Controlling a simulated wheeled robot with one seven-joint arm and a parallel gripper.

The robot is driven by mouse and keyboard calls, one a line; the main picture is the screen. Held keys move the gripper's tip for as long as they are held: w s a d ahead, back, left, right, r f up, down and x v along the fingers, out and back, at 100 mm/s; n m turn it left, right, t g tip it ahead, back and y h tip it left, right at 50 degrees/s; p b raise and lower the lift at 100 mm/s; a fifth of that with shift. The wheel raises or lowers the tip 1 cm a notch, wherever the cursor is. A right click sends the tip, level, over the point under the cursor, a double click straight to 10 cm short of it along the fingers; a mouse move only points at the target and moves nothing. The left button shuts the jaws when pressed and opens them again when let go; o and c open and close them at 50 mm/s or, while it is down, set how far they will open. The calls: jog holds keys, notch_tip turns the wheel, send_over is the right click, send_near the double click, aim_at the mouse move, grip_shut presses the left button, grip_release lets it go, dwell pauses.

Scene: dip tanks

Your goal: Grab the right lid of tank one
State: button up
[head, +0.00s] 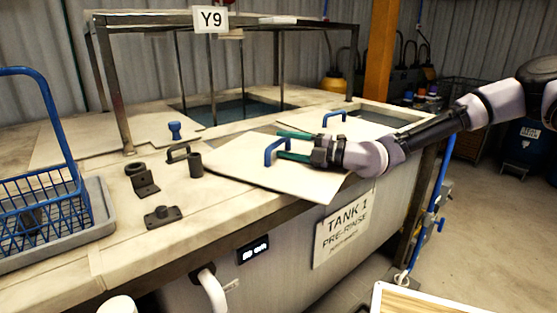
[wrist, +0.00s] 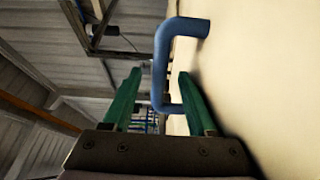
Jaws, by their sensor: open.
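A pale flat lid (head: 262,180) lies askew on top of tank one, its front corner sticking out past the front edge above the TANK 1 sign (head: 343,226). My gripper (head: 280,145) reaches in from the right with green fingers open at the handle. In the wrist view the blue handle (wrist: 160,70) shows between the two open fingers (wrist: 160,85), against the pale lid face (wrist: 250,70). Whether a finger touches the handle is not clear.
Another pale lid has a blue handle (head: 335,117). A blue-knobbed lid (head: 120,137), dark fittings (head: 145,180) and a blue basket (head: 38,190) stand left.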

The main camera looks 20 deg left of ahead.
jog(key=shift+a, duration=1.2)
grip_shut()
jog(key=shift+r, duration=0.1)
dwell(0.4)
